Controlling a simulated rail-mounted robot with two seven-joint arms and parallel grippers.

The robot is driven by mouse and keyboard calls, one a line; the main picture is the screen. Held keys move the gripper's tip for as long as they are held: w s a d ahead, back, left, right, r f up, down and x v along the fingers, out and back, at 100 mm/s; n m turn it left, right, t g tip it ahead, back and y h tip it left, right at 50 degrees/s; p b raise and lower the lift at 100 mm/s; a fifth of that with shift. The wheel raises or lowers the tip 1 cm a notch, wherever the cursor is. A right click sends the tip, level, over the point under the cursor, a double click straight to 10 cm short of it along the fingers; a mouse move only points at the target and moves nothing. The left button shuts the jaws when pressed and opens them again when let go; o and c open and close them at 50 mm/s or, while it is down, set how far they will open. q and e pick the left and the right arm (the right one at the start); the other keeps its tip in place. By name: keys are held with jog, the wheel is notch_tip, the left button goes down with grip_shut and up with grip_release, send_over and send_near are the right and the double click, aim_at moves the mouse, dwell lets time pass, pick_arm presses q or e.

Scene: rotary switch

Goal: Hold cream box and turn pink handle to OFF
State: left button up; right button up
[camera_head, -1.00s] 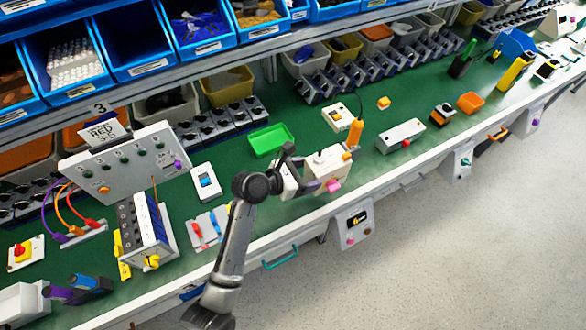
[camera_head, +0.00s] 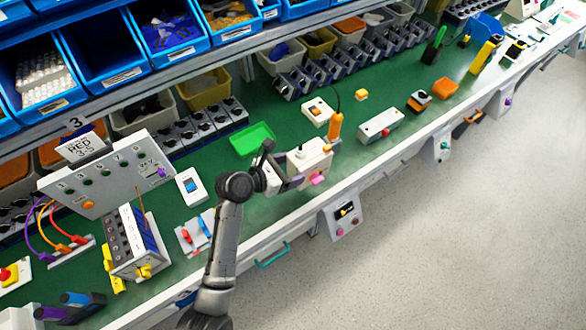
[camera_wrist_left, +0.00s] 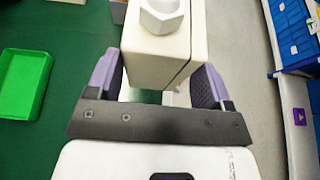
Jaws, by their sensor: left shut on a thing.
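The cream box (camera_head: 312,160) is near the front edge of the green bench in the head view. The pink handle (camera_head: 317,179) is on its front face, low down. My left gripper (camera_head: 293,182) is shut on the cream box from the left side. In the left wrist view, its two purple fingers (camera_wrist_left: 155,75) lie on either side of the cream box (camera_wrist_left: 150,68). A white faceted knob (camera_wrist_left: 161,14) tops the box there. The pink handle is hidden in the wrist view, and its setting is too small to read. My right gripper is not in view.
A green tray (camera_head: 253,139) lies behind my left arm. An orange-handled tool (camera_head: 335,127) stands close behind the box. A grey-white box (camera_head: 380,126) sits to the right. A white panel (camera_head: 344,219) hangs from the bench front.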

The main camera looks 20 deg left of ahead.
pick_arm(q)
jog(key=w+a+p, duration=0.1)
jog(key=a+p, duration=0.2)
jog(key=a, duration=0.7)
jog(key=shift+w, duration=0.4)
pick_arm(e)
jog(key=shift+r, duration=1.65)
pick_arm(q)
jog(key=shift+r, duration=0.1)
jog(key=shift+d, duration=0.1)
jog(key=shift+f+b, duration=1.7)
jog(key=shift+f, duration=3.45)
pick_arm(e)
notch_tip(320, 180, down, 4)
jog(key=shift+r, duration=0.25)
pick_arm(q)
jog(key=shift+f, duration=0.4)
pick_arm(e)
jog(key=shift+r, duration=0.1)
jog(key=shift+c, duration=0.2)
